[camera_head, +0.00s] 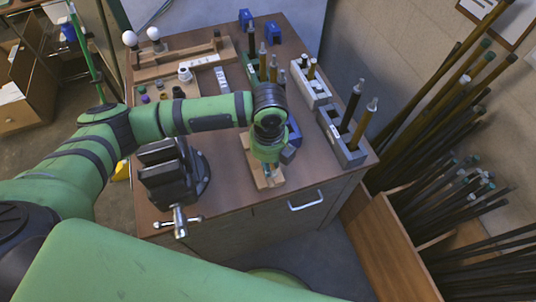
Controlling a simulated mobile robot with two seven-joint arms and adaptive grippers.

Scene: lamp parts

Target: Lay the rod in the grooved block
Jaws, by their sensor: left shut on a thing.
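My left gripper (267,166) is over the front part of the table, shut on the rod, which is mostly hidden by the gripper and wrist. Directly under it lies a light wooden block (276,182), seemingly the grooved block. Its near end and a bit of its far left end show; the groove is covered by the gripper. I cannot tell whether the rod touches the block. My right gripper is not in view.
A dark vise (170,175) stands left of the gripper. Grey racks (347,157) with upright rods stand at right. A long wooden fixture (165,72) and small parts lie at the back left. A crate (385,240) of long rods stands beside the table.

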